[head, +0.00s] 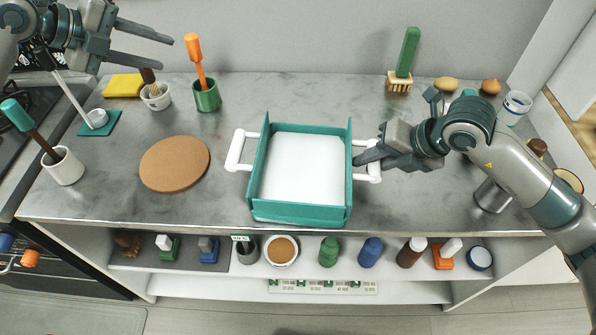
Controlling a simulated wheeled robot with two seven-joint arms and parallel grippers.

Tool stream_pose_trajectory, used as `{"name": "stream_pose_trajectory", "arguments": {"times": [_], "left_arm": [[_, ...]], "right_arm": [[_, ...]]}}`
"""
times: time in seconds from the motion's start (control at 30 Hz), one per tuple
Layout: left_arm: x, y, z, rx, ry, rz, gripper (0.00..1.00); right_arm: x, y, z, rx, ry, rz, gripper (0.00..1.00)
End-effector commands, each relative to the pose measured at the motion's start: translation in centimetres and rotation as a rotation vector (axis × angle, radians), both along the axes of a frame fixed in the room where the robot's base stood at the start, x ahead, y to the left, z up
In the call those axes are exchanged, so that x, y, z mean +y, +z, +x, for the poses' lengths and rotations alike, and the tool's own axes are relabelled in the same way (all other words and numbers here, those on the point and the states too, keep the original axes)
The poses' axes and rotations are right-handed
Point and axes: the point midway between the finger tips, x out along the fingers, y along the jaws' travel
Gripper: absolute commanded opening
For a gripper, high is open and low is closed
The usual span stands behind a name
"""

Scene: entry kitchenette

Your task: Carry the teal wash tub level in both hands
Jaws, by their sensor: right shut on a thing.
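The teal wash tub (301,214) sits in the middle of the grey counter, with a white inside floor and a white handle on each side. Its left handle (235,150) is free. My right gripper (368,157) is shut on the right handle (374,174), and its fingers partly cover that handle. My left gripper (160,53) is at the upper left, well away from the tub. Its two fingers are spread apart with nothing between them.
A round cork mat (174,163) lies left of the tub. A brush (404,60) stands behind. Shelves below hold several small items.

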Motion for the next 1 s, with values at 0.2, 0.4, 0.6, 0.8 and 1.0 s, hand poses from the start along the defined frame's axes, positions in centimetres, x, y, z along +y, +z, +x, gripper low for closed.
{"name": "stream_pose_trajectory", "arguments": {"times": [0.2,0.4,0.6,0.8,1.0], "left_arm": [[-6.0,-4.7,-5.0,0.003,-0.244,0.191,0.36],[-9.5,-8.1,-9.6,-0.004,-0.444,0.333,0.36],[-11.0,-9.8,-12.2,-0.01,-0.554,0.407,0.36],[-11.3,-10.2,-12.8,-0.013,-0.578,0.422,0.36],[-11.3,-10.2,-12.7,-0.012,-0.576,0.421,0.36]], "right_arm": [[-0.1,-0.5,-0.2,0.011,0.0,-0.005,0.0],[-0.1,-0.5,-0.2,0.011,0.0,-0.005,0.0],[-0.1,-0.5,-0.2,0.011,0.0,-0.005,0.0],[-0.1,-0.5,-0.2,0.011,0.0,-0.005,0.0],[-0.1,-0.5,-0.2,0.011,0.0,-0.005,0.0]]}}
